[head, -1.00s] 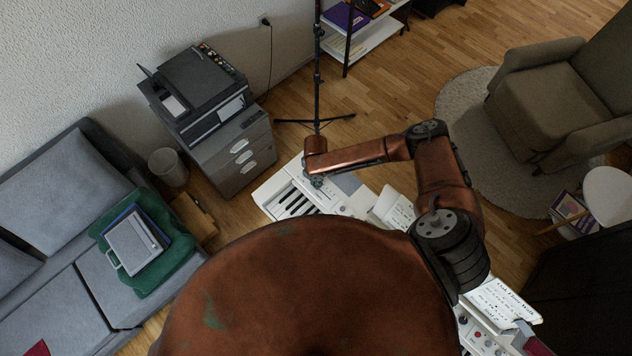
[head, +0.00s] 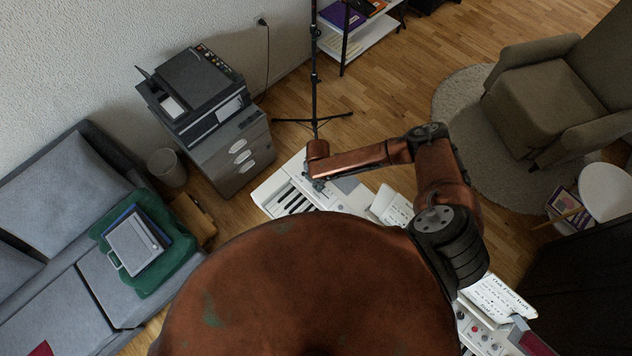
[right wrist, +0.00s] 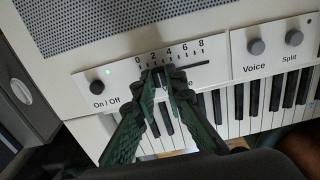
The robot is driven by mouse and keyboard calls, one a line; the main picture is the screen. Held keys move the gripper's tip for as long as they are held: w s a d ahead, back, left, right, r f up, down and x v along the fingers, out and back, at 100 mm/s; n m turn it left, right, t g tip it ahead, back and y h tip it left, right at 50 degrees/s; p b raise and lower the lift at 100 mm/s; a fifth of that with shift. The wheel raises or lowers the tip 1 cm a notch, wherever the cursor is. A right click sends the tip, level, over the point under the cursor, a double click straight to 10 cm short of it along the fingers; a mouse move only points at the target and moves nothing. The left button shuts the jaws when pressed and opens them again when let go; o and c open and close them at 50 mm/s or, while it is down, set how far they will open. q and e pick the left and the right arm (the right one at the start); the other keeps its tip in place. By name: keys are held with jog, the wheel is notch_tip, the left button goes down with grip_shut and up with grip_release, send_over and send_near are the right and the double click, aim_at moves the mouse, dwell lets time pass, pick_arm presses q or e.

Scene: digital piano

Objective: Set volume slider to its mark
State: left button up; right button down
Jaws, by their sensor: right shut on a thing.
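The piano's white control panel (right wrist: 117,80) fills the upper middle of the right wrist view. It bears a volume scale (right wrist: 169,51) numbered 0 to 8 above a dark slider slot (right wrist: 195,65). My right gripper (right wrist: 164,76) is shut on the volume slider, near the 2 to 4 part of the scale. The fingers hide the slider's cap and part of the printed label. I cannot make out a separate target mark. In the head view my right gripper (head: 318,184) is small, over the white piano (head: 270,193). My left gripper is not in view.
An On/Off button (right wrist: 97,87) lies left of the slider, with a lit green light. Voice (right wrist: 257,47) and Split (right wrist: 294,38) knobs lie to its right. White and black keys lie just below. A speaker grille (right wrist: 100,22) lies above. Sheet music (head: 393,207) stands on the piano.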

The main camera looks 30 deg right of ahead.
jog(key=shift+w, duration=0.1)
jog(key=c, duration=2)
grip_release()
jog(key=shift+o, duration=0.2)
notch_tip(320, 180, up, 12)
